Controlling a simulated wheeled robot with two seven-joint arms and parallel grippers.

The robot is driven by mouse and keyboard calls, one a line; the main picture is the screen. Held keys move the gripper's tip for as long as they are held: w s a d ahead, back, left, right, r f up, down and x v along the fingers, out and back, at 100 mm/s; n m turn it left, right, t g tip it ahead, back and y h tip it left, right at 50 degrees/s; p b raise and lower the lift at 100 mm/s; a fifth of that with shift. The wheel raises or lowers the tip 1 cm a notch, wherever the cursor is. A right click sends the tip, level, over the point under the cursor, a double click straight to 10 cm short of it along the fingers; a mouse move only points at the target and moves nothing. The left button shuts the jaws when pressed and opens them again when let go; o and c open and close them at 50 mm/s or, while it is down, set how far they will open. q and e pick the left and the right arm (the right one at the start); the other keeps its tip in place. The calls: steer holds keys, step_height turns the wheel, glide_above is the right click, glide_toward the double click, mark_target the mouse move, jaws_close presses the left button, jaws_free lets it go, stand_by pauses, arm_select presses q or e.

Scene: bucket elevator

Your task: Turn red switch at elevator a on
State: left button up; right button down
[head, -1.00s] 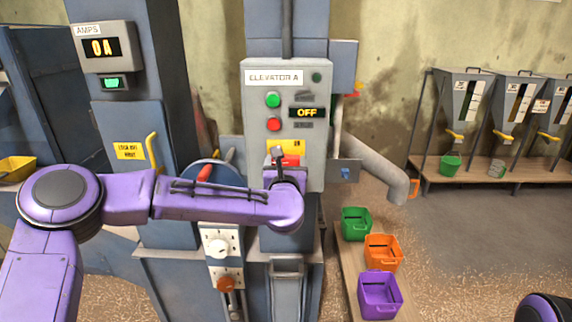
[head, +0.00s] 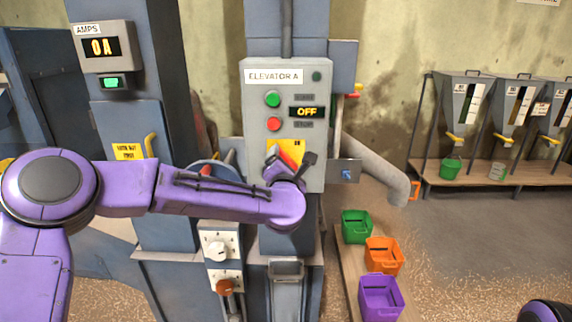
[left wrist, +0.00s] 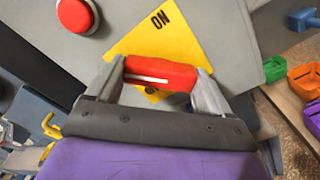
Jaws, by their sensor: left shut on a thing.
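The red switch (left wrist: 160,74) sits on a yellow plate (left wrist: 160,32) marked ON, on the grey Elevator A panel (head: 255,140). In the left wrist view my left gripper (left wrist: 158,78) has its two fingers shut on the red switch, one at each end. In the head view the red switch (head: 290,156) shows tilted, partly hidden by my left gripper (head: 288,160). The panel's display (head: 307,112) reads OFF. A green button (head: 273,99) and a red button (head: 273,124) sit above the switch. My right gripper is out of view.
The amps meter (head: 100,47) at left reads 0 A. A pipe (head: 378,170) juts out right of the panel. Hoppers (head: 460,105) stand at the far right.

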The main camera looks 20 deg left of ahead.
arm_select(q)
steer(key=m, duration=0.3)
steer(key=shift+r+m+p, duration=0.25)
steer(key=shift+m+p, duration=0.1)
steer(key=shift+m, duration=0.05)
steer(key=shift+m+p, duration=0.65)
steer(key=shift+m, duration=1.65)
steer(key=shift+f, duration=0.1)
steer(key=o, duration=0.9)
steer(key=shift+o, duration=0.2)
steer(key=shift+f, duration=0.1)
steer(key=b+v, duration=0.3)
steer(key=v, duration=0.7)
steer(key=shift+s, duration=0.2)
